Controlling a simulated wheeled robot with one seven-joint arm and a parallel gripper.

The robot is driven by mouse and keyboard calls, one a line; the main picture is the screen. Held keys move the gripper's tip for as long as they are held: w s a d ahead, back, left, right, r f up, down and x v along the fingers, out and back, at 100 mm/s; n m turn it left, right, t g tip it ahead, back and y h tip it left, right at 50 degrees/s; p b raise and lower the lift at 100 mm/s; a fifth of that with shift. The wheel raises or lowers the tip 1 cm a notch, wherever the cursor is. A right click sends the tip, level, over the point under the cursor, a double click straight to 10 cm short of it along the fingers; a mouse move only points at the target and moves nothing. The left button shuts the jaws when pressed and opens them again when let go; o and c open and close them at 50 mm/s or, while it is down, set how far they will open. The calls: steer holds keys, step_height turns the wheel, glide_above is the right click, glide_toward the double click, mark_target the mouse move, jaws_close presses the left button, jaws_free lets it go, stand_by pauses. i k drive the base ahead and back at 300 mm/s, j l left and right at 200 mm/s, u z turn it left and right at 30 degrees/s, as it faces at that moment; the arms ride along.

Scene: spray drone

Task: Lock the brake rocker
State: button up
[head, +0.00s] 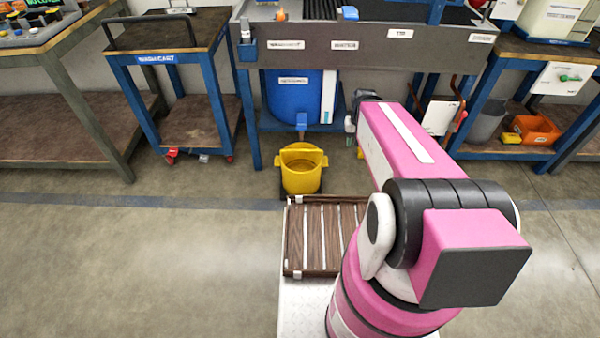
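A blue cart (168,57) with a dark top and a label that seems to read "wash cart" stands at the left. A red part (170,157) sits low at its front left foot, probably a caster with its brake rocker. Another red caster (230,159) shows at the front right foot. The rocker's position is too small to tell. My pink arm reaches forward at the right of the picture, well right of the cart. Its far end, with dark parts that may belong to my gripper (350,124), is mostly hidden behind the arm. No fingers can be made out.
A yellow bucket (301,168) stands on the floor before the blue barrel (293,95). A wooden slatted deck (309,238) lies in front of me. A bench (70,150) stands far left. The floor (150,250) before the cart is clear.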

mark_target(174, 151)
steer(key=u, duration=1.45)
steer(key=i+j, duration=0.2)
steer(key=i, duration=0.3)
steer(key=i+j, duration=0.2)
steer(key=i, duration=0.35)
steer(key=j+u, duration=0.05)
